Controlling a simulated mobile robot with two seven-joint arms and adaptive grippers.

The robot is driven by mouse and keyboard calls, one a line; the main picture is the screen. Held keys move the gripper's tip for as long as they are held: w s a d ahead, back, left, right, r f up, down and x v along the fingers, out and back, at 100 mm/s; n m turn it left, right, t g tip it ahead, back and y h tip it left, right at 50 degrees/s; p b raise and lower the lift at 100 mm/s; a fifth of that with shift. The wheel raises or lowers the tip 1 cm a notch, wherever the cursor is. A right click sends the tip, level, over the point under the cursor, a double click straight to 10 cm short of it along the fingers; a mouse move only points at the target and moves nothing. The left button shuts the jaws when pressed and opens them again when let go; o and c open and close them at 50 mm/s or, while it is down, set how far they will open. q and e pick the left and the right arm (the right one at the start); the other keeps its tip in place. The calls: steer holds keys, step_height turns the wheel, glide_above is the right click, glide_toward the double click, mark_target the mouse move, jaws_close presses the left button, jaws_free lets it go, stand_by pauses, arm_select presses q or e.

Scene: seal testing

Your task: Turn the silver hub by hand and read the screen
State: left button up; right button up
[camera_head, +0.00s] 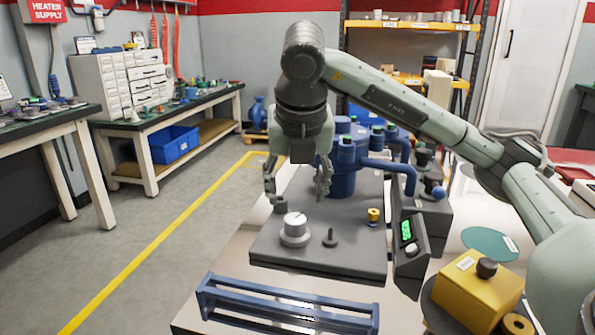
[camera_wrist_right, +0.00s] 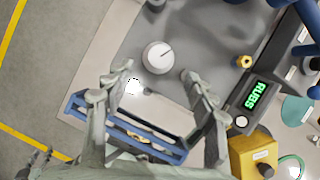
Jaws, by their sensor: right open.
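The silver hub (camera_head: 295,229) is a round, pale metal knob with a line mark on its top, standing on a dark grey plate (camera_head: 335,255). It also shows in the right wrist view (camera_wrist_right: 158,57). My right gripper (camera_head: 297,190) points down, open and empty, above and slightly behind the hub. In the right wrist view its fingertips (camera_wrist_right: 157,76) are spread apart, and the hub lies just beyond the gap between them. The screen (camera_head: 406,230) glows green on a dark box right of the plate. In the right wrist view the screen (camera_wrist_right: 257,95) shows characters resembling "RUBS". My left gripper is not recognisable.
A small dark peg (camera_head: 330,238) stands close right of the hub, and a brass fitting (camera_head: 374,216) farther right. A blue pump body (camera_head: 343,170) with pipes is behind. A blue rack (camera_head: 290,305) lies in front. A yellow box (camera_head: 468,291) is front right.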

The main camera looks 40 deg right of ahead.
steer(key=shift+v, duration=2.25)
steer(key=shift+a+f, duration=0.1)
